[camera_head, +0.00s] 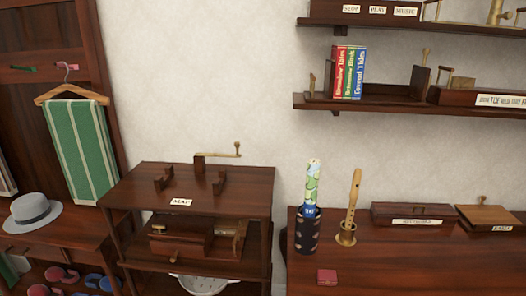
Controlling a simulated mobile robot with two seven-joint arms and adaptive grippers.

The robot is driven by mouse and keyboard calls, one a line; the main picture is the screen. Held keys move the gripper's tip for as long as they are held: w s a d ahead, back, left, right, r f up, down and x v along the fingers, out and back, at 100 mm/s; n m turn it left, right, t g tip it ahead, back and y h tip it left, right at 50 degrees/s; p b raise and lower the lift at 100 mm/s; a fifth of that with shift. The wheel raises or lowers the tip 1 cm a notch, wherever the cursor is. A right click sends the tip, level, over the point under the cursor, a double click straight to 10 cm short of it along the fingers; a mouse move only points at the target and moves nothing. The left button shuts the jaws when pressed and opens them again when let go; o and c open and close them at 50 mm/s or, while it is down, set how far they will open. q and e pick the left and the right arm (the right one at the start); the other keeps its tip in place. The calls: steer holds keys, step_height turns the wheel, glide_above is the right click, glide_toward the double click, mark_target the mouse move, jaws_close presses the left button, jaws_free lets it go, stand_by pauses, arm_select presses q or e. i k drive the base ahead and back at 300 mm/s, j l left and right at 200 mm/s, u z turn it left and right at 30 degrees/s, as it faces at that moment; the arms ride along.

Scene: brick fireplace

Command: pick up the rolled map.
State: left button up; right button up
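The rolled map (312,180), with a green, blue and pale yellow pattern, stands upright in a dark patterned cup-like holder (308,233) on the left part of the right-hand table. Its lower part is hidden in the holder. A low wooden stand (252,188) to the left has a label reading "MAP" (181,202) and two empty dark cradle supports (163,182) on top. Neither of my grippers shows in the head view.
A wooden recorder (351,200) stands in a brass holder (346,235) just right of the map. A small red box (327,277) lies in front. Wooden boxes (412,213) sit farther right. A wall shelf (400,105) with books (348,73) hangs above.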

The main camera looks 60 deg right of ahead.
mark_target(313, 169)
steer(key=z, duration=1.75)
